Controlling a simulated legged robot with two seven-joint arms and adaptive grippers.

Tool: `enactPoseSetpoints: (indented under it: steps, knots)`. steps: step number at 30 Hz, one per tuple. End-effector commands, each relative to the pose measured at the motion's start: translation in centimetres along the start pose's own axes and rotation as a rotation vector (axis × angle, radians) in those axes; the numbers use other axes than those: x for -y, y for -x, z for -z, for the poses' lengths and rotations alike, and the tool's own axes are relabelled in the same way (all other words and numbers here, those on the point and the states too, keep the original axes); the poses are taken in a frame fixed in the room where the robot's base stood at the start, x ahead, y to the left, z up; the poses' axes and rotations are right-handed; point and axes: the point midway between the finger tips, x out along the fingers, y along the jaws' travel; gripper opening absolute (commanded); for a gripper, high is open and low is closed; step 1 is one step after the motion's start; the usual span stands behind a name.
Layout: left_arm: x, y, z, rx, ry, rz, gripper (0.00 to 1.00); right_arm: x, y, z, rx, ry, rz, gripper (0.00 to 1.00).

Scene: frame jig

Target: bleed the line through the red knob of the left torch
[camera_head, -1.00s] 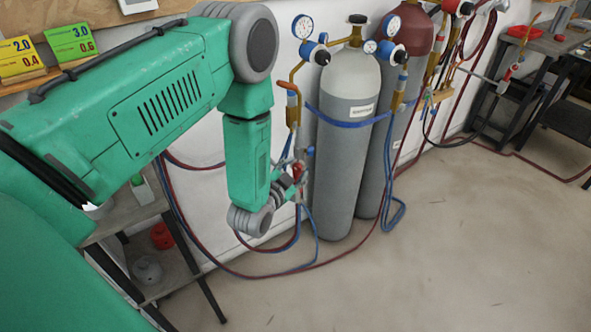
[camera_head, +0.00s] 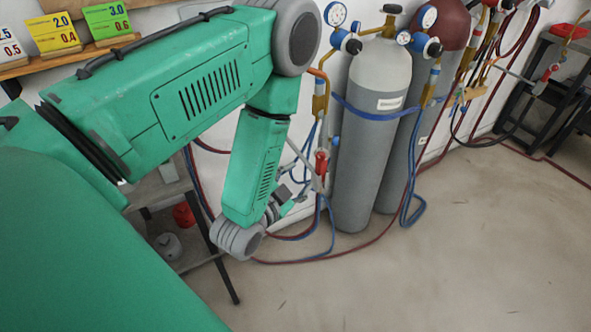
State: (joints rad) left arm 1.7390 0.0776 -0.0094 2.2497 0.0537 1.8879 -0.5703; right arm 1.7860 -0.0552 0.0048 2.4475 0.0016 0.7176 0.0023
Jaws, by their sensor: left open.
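The left torch hangs beside the grey gas cylinder, its thin grey tube slanting up to the left. Its red knob (camera_head: 321,161) faces me, and a small blue knob (camera_head: 336,142) shows just behind it. My left gripper (camera_head: 291,197) is open and empty, below and left of the red knob, with a visible gap between them. Its fingers are small and partly hidden by my own wrist. My right gripper is not in view.
The grey cylinder (camera_head: 371,130) stands close to the right of the torch, with gauges above. Red and blue hoses (camera_head: 300,238) loop below the gripper. A shelf with a red item (camera_head: 184,215) stands lower left. Another torch (camera_head: 545,80) is at far right. The floor in front is clear.

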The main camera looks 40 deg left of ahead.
Motion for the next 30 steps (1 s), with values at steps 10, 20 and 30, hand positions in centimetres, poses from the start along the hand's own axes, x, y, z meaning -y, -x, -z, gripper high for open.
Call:
enactPoseSetpoints:
  steps: [10, 20, 30]
  knots:
    - [0.0, 1.1, 0.0, -0.001, 0.001, 0.0, 0.43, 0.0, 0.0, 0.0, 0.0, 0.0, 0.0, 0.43]
    - [-0.9, 0.1, -0.3, -0.012, 0.276, 0.051, 0.42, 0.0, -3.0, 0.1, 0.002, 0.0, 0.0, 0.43]
    - [-2.8, -1.6, 0.0, -0.146, 1.357, 0.195, 0.42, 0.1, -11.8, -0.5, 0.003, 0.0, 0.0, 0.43]
